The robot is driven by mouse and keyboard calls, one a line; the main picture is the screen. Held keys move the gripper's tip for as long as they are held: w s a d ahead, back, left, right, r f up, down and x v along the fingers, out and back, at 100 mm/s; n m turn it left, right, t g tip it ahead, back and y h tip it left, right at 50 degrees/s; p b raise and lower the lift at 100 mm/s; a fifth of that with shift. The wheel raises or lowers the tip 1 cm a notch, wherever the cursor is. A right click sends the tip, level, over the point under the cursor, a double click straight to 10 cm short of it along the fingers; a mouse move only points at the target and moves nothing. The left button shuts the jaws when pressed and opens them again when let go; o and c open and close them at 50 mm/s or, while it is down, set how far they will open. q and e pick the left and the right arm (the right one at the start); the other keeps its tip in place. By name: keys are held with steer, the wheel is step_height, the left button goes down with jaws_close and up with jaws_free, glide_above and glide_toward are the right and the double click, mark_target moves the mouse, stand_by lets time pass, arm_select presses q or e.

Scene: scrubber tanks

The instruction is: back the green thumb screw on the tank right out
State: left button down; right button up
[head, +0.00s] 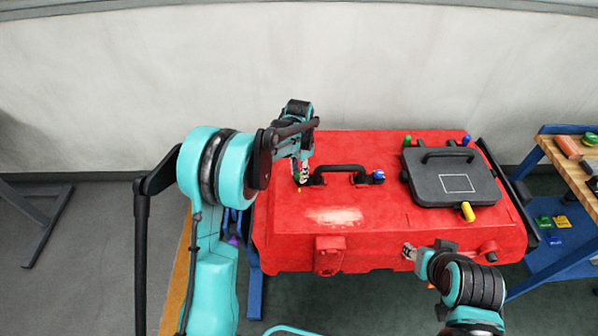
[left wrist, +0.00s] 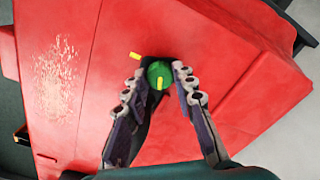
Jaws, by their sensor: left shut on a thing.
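The green thumb screw (left wrist: 159,73) sits at one end of a black handle (head: 341,169) on the red tank (head: 390,235). A yellow stripe crosses its head, and a yellow mark (left wrist: 135,56) lies on the tank beside it. My left gripper (left wrist: 160,78) is shut on the green thumb screw, one finger on each side. In the head view my left gripper (head: 301,178) comes down on the handle's left end and mostly hides the screw. My right gripper (head: 408,252) is by the tank's front face, and its finger opening is unclear.
A blue screw (head: 378,175) is at the handle's other end. A dark lid (head: 455,187) on the tank's right has green (head: 407,141), blue (head: 467,140) and yellow (head: 467,211) knobs around it. A wooden-topped bench (head: 573,172) stands right.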

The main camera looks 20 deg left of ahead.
arm_select(q)
steer(key=n, duration=0.4)
steer(key=shift+f+n, duration=0.1)
steer(key=shift+n, duration=0.2)
steer(key=n, duration=0.3)
steer(key=shift+n, duration=0.4)
steer(key=n, duration=1)
steer(key=shift+n+p, duration=0.3)
steer(key=shift+n, duration=0.1)
steer(key=n, duration=0.4)
steer(key=shift+n, duration=0.3)
steer(key=n, duration=0.3)
steer(key=shift+n, duration=2.4)
